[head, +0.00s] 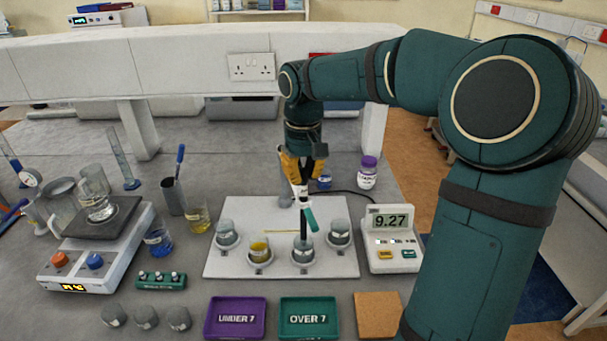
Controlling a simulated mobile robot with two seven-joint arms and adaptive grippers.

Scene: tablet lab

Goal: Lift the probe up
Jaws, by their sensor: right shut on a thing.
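My right gripper (302,174) is shut on the probe (303,222), over the white board (230,268). The probe hangs upright, its dark lower part reaching down to the third beaker (303,257) from the left; whether its tip is inside the liquid is too small to tell. A teal piece shows beside the probe's shaft. A dark cable runs behind to the right towards the pH meter (393,240), whose display reads 9.27. My left gripper is not in view.
Other beakers stand on the board, one with yellow liquid (259,252). In front lie a purple UNDER 7 tray (236,303), a green OVER 7 tray (308,304) and a cork mat (377,314). A hotplate (97,252) with glassware stands left. A purple-capped bottle (367,175) stands behind.

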